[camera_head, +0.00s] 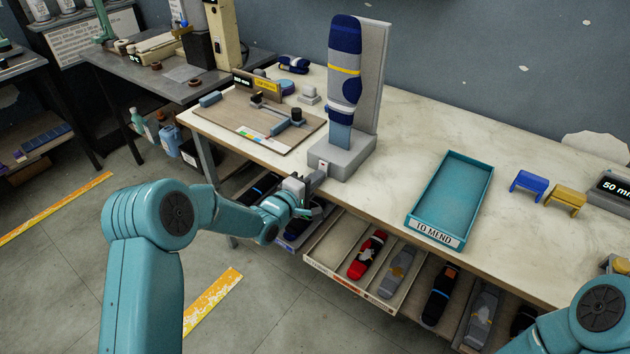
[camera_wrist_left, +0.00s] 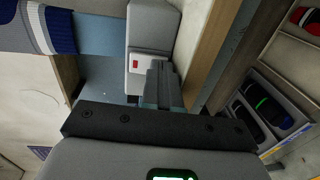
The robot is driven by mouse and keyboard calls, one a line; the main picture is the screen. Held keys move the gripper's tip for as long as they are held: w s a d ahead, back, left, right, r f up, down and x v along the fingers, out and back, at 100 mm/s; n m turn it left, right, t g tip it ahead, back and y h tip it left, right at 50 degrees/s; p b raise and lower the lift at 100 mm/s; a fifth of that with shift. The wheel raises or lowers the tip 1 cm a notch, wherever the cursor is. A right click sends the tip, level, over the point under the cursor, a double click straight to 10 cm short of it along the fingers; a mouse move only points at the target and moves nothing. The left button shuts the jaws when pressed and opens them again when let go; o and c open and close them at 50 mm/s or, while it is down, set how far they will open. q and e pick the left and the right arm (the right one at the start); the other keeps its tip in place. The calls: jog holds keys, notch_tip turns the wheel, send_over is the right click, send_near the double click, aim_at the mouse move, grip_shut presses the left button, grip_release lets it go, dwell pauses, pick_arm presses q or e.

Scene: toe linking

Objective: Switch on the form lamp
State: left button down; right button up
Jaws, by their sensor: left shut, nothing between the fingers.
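The form lamp stands upright near the table's front edge, with a grey base (camera_head: 342,155) and a grey back panel (camera_head: 369,75). A navy and blue sock (camera_head: 344,60) with a yellow band is pulled over its form. My left gripper (camera_head: 318,178) is shut and empty just in front of the base. In the left wrist view the shut fingers (camera_wrist_left: 163,85) are close beside a small red switch (camera_wrist_left: 135,64) on the base. I cannot tell whether they touch it. No glow shows on the form. My right gripper is out of view.
A teal "TO MEND" tray (camera_head: 452,195) lies right of the lamp, with blue (camera_head: 530,181) and yellow (camera_head: 566,198) stands beyond. A wooden board (camera_head: 250,115) with small tools lies left. Open drawers with socks (camera_head: 368,255) sit below the table edge.

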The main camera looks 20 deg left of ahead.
pick_arm(q)
jog(key=shift+w+f+b, duration=0.1)
jog(key=shift+f+b, duration=0.15)
jog(key=shift+b, duration=0.1)
jog(key=shift+r, duration=0.2)
jog(key=shift+s+a, duration=0.15)
jog(key=shift+s, duration=0.15)
jog(key=v, duration=1.5)
jog(key=shift+s, duration=0.4)
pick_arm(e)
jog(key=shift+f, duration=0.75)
pick_arm(q)
jog(key=shift+f, duration=0.1)
